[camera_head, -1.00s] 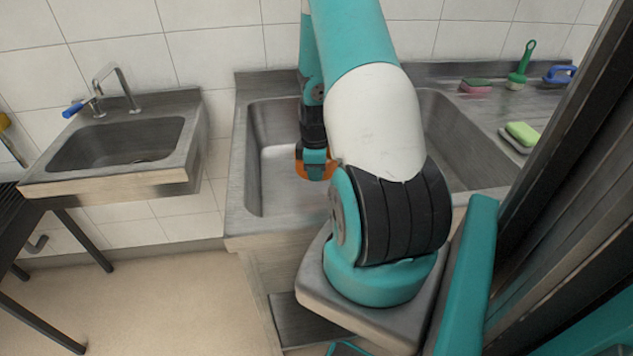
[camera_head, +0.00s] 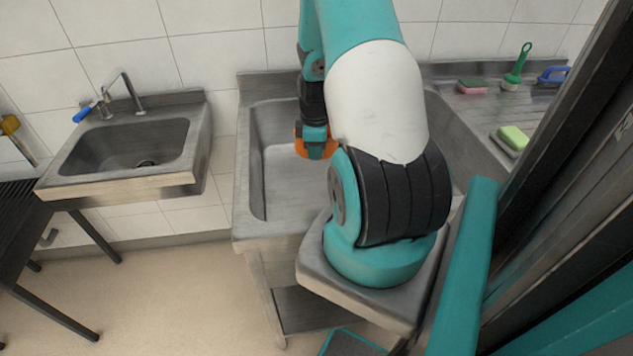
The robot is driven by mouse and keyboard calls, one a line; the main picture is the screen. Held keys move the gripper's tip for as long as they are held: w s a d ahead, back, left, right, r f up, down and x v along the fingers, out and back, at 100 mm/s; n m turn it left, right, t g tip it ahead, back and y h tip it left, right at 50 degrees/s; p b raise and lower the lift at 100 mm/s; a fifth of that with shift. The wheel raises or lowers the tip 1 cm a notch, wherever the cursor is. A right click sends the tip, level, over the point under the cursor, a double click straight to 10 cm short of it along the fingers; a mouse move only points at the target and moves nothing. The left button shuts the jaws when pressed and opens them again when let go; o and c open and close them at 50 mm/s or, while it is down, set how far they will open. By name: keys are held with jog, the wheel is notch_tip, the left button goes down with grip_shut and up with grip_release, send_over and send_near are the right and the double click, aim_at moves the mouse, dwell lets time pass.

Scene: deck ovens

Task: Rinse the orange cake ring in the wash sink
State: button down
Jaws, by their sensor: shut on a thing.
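The orange cake ring (camera_head: 314,151) shows at the end of my arm, partly covered by my gripper. My gripper (camera_head: 315,141) is shut on it and points down over the basin of the large wash sink (camera_head: 256,165). My arm hides the middle and part of the right side of this sink. The ring appears to be above the basin floor; its exact height cannot be told. No running water shows in the visible part of the basin.
A small hand sink (camera_head: 122,186) with a blue-handled tap (camera_head: 126,92) is at left. A pink sponge (camera_head: 472,83), green brush (camera_head: 517,68), blue brush (camera_head: 553,75) and green-white sponge (camera_head: 512,138) lie on the drainboard. A dark rack (camera_head: 25,215) stands left; a dark upright is close at right.

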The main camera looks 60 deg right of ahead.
jog(key=shift+r+p, duration=1.85)
jog(key=shift+r, duration=0.8)
notch_tip(320, 180, up, 4)
jog(key=p, duration=0.3)
dwell(0.9)
